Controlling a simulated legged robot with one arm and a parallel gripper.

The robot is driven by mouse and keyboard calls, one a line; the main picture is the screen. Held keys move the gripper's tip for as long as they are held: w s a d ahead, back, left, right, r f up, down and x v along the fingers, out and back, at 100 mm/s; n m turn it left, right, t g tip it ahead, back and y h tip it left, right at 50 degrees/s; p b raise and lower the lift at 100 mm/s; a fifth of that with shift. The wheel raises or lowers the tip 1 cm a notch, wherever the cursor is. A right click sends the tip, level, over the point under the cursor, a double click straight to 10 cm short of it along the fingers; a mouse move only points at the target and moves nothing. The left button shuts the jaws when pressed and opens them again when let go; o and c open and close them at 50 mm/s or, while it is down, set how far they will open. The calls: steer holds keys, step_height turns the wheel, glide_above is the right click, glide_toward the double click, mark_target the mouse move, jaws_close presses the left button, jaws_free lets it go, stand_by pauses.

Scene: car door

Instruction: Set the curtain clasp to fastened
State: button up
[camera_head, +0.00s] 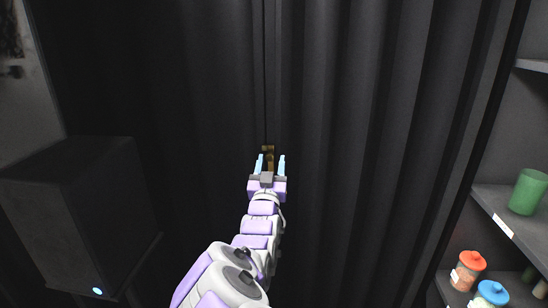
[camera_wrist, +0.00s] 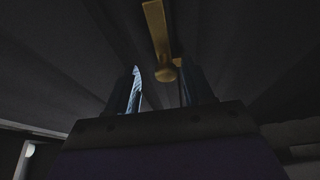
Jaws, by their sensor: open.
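The curtain clasp is a small brass-coloured piece (camera_head: 268,149) at the middle of the dark curtain (camera_head: 335,120), near the vertical seam. In the wrist view the clasp (camera_wrist: 157,28) shows as a flat bar with a rounded knob at its lower end. My gripper (camera_head: 270,165) is open, its two light-blue fingers pointing at the curtain. In the wrist view the knob lies between the fingers of my gripper (camera_wrist: 164,88), or just beyond them. I cannot tell whether either finger touches it. My gripper partly hides the clasp in the head view.
A dark box-shaped speaker or cabinet (camera_head: 75,210) stands at the left. Grey shelves at the right hold a green can (camera_head: 528,192), a red-lidded jar (camera_head: 468,270) and a blue-lidded jar (camera_head: 489,296). The curtain hangs in folds across the middle.

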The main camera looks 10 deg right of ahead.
steer(key=shift+a, duration=0.8)
steer(key=shift+c, duration=1.1)
steer(key=shift+d+r, duration=0.1)
steer(key=shift+d, duration=0.55)
steer(key=c, duration=0.6)
jaws_close()
steer(key=shift+a, duration=0.15)
